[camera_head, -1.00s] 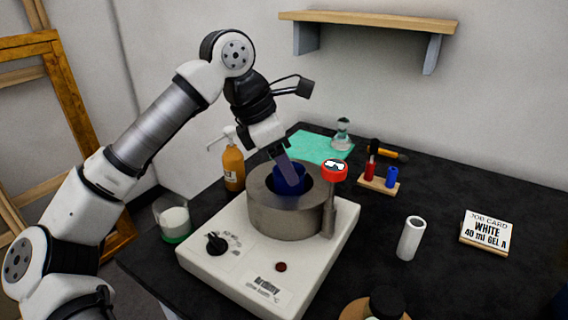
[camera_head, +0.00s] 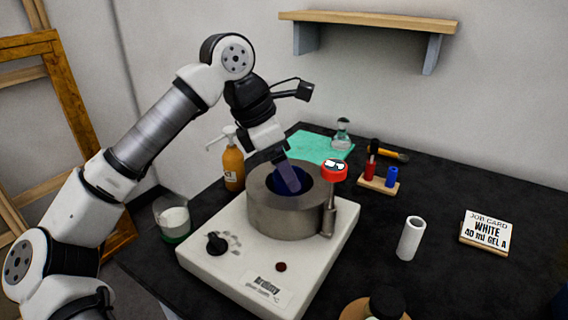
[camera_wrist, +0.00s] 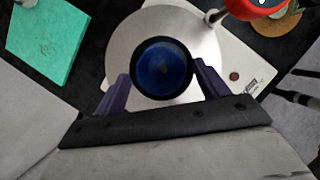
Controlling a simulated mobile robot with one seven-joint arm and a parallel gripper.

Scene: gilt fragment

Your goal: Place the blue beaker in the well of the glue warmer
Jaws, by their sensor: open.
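The glue warmer is a white base (camera_head: 238,262) with a grey metal ring (camera_head: 285,215) around a round well. The blue beaker (camera_head: 284,182) is down inside the well, mostly hidden by the ring wall and my gripper in the head view. In the wrist view the round blue beaker (camera_wrist: 162,68) sits within the grey ring (camera_wrist: 125,40), with a dark gap around it. My gripper (camera_head: 296,191) reaches down into the well from above. In the wrist view my gripper (camera_wrist: 160,85) is open, with one purple finger on each side of the beaker.
A post with a red sign (camera_head: 334,170) rises beside the ring. An amber pump bottle (camera_head: 233,166) and a glass with white contents (camera_head: 174,220) stand left. A white cylinder (camera_head: 410,238), a pen stand (camera_head: 378,186) and a job card (camera_head: 486,231) are to the right.

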